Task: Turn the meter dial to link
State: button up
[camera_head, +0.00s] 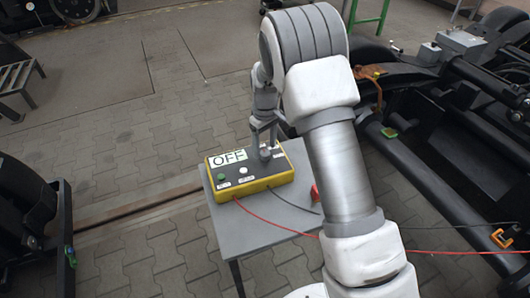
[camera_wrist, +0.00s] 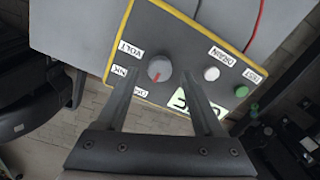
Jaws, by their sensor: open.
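The meter is a yellow box (camera_head: 248,187) with a dark grey top, standing on a small table. Its display (camera_head: 228,158) reads OFF. The round grey dial (camera_wrist: 159,68) has a red mark on its lower edge, on the side of the partly hidden OFF label (camera_wrist: 140,92). The partly covered LINK label (camera_wrist: 120,70) and the VOLT label (camera_wrist: 130,51) lie left of the dial. My gripper (camera_head: 264,143) is above the dial end of the meter. In the wrist view my gripper (camera_wrist: 160,76) is open, with one finger on each side of the dial; contact is not clear.
A white button (camera_wrist: 211,74) and a green button (camera_wrist: 242,91) sit beside the dial, labelled DRAIN and TEST. Red (camera_head: 270,221) and black cables leave the meter across the grey table (camera_head: 244,231). Dark bogie frames stand left and right. Paved floor is clear behind the table.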

jog(key=shift+f, duration=1.05)
grip_shut()
